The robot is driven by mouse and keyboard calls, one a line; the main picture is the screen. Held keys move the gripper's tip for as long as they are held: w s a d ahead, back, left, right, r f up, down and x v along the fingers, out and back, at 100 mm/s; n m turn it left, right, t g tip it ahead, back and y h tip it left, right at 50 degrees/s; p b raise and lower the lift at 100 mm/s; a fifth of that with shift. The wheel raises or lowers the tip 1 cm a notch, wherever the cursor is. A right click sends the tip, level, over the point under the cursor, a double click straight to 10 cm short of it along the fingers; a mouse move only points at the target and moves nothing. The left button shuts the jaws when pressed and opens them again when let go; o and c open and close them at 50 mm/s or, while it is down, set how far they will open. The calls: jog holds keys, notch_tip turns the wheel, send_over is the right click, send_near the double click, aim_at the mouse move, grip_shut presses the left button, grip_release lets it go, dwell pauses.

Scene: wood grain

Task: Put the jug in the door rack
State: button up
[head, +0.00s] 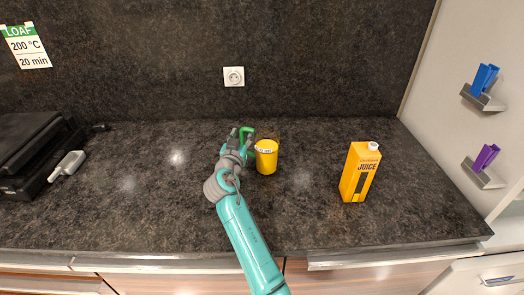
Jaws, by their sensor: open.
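A yellow container (266,159) with a pale label near its rim stands upright on the dark counter; it may be the jug. A green curved piece (246,131) shows at its left, partly hidden by my gripper; I cannot tell whether it is the container's handle. My gripper (242,142) is open just left of the yellow container, at the green piece. I cannot tell whether the fingers touch it. No door rack can be made out with certainty in this view.
A yellow juice carton (359,173) stands to the right on the counter (310,220). A black appliance (35,150) and a pale-handled tool (68,165) are at the left. Small wall shelves at the right hold a blue item (485,79) and a purple item (486,157). The front counter is clear.

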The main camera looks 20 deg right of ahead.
jog(key=shift+w, duration=0.1)
grip_shut()
jog(key=shift+r, duration=0.15)
